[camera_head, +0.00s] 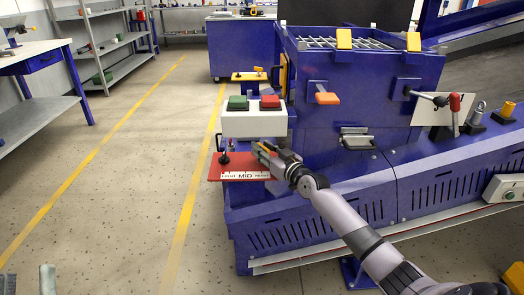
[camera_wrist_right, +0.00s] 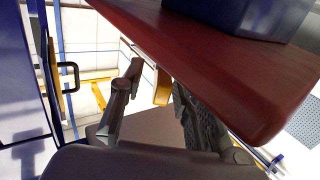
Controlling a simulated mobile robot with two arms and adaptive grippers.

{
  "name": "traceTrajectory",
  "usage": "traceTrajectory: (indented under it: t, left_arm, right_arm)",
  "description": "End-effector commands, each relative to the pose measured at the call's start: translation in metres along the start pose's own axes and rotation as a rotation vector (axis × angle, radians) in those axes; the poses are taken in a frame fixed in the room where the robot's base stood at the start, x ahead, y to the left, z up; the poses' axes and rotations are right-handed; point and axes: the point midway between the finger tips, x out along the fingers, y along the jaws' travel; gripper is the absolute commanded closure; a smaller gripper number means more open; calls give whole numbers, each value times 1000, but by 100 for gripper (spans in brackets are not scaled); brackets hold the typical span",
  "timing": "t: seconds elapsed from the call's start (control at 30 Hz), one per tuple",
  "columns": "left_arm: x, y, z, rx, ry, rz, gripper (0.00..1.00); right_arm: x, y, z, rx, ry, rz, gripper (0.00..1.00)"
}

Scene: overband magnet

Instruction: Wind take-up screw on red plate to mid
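The red plate (camera_head: 216,172) juts from the blue machine's near left corner, with a white strip reading MID in the middle. A black knob on an upright stem (camera_head: 224,158), apparently the take-up screw's handle, stands at its left. My right gripper (camera_head: 259,149) is at the plate's right side, beneath the white button box and right of the knob, apart from it. In the wrist view its fingers (camera_wrist_right: 155,88) are spread with nothing held, and the red plate (camera_wrist_right: 225,65) fills the upper right. Two grey tips of my left gripper (camera_head: 27,281) show apart at the bottom left.
The white box (camera_head: 254,124) with green and red buttons hangs just above the plate. An orange handle (camera_head: 327,98) and a metal latch (camera_head: 356,138) project from the machine. Open floor (camera_head: 140,200) lies left. A workbench (camera_head: 35,50) stands far left.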

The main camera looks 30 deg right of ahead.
Motion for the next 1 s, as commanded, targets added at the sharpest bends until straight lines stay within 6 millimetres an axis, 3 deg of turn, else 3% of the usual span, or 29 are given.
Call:
traceTrajectory:
  t: [0.2,0.5,0.93,1.0]
  left_arm:
    - [-1,2,-14,-3,77,3,60]
    - [-1,2,-16,-4,86,3,60]
    - [-1,2,-15,-3,85,3,60]
    - [-1,2,-15,-3,85,3,60]
  right_arm:
    - [9,0,0,2,0,0,70]
    - [10,0,0,1,0,0,71]
    - [9,0,0,0,0,0,99]
    - [9,0,0,0,1,0,100]
